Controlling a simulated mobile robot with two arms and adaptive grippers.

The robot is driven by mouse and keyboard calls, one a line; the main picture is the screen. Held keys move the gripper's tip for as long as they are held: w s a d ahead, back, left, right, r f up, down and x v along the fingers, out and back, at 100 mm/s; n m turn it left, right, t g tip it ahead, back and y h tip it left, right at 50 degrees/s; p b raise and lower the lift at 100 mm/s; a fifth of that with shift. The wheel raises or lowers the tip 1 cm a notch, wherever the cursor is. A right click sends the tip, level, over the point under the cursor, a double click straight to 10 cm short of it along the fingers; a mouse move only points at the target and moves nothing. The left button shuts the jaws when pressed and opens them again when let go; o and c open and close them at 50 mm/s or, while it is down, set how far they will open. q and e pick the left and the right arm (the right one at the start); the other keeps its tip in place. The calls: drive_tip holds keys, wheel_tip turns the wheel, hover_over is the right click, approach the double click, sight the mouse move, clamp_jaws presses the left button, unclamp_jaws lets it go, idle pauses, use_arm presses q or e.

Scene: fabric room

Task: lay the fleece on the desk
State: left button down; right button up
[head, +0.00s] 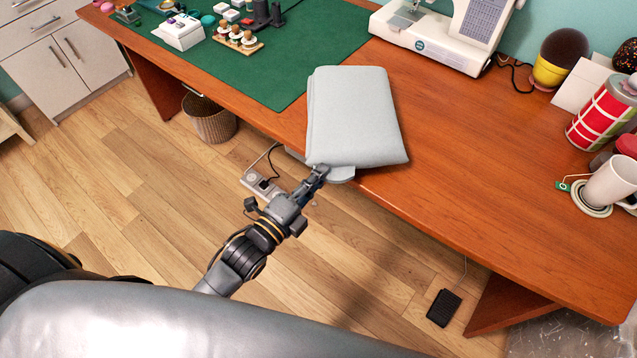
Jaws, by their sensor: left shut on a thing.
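The fleece (355,115) is a pale grey folded cloth on the wooden desk (440,150). It lies at the desk's front edge, with its left side over the corner of a green cutting mat. Its near edge reaches to or slightly past the desk's front edge. My left gripper (318,172) is at the fleece's near left corner and is shut on it. The fingertips are partly hidden under the cloth. A light flap of cloth shows just below the near edge beside the fingers. My right gripper is not in view.
A white sewing machine (440,35) stands behind the fleece. The green mat (300,75) holds spools and small tools at the left. A white mug (610,182), a red tin (600,112) and a yellow pot (553,72) stand at the right. The desk right of the fleece is clear.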

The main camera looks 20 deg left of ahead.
use_arm(q)
drive_tip(key=shift+d+f, duration=0.1)
drive_tip(key=shift+f, duration=0.95)
drive_tip(key=shift+s, duration=0.1)
drive_tip(key=shift+f, duration=0.15)
drive_tip(key=c, duration=1.4)
unclamp_jaws()
drive_tip(key=p+v, duration=0.2)
drive_tip(key=v, duration=1)
drive_tip(key=shift+p, duration=0.35)
